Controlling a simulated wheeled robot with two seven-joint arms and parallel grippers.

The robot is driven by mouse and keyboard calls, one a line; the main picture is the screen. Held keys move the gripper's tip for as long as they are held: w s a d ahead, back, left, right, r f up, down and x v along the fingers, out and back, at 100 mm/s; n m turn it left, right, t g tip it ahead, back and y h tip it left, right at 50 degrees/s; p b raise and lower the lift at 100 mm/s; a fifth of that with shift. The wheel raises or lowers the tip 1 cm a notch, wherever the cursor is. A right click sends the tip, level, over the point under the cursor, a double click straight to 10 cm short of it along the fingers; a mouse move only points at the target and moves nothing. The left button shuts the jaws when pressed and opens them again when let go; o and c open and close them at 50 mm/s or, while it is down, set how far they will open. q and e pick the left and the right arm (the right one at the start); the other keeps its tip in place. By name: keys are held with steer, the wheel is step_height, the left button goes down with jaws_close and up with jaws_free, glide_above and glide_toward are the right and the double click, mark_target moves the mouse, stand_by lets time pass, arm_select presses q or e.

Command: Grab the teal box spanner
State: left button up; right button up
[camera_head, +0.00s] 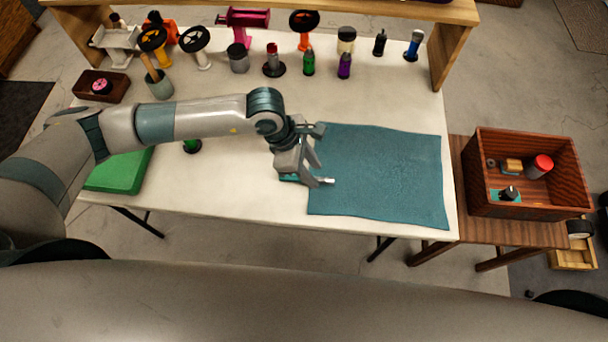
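My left gripper (317,155) is low over the table at the left edge of the teal mat (385,175). Its fingers stand apart with a gap between them. A small teal piece (289,178) shows just below the gripper, and a pale metal tip (328,181) shows to its right, over the mat's edge. These look like the two ends of the teal box spanner, its middle hidden by the gripper. I cannot tell whether the gripper touches it. My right gripper is not in view.
Bottles, spools and stands line the back of the white table (230,200) below a wooden shelf (440,55). A green box (120,172) lies at the left. A wooden crate (525,208) with several items stands on a side table at the right. The mat's middle is clear.

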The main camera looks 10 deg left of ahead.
mark_target(319, 179)
arm_select(q)
steer(key=p+x, duration=0.1)
steer(key=x, duration=0.2)
steer(key=shift+w+r, duration=0.1)
steer(key=shift+d+f, duration=0.15)
steer(key=shift+f, duration=0.25)
jaws_close()
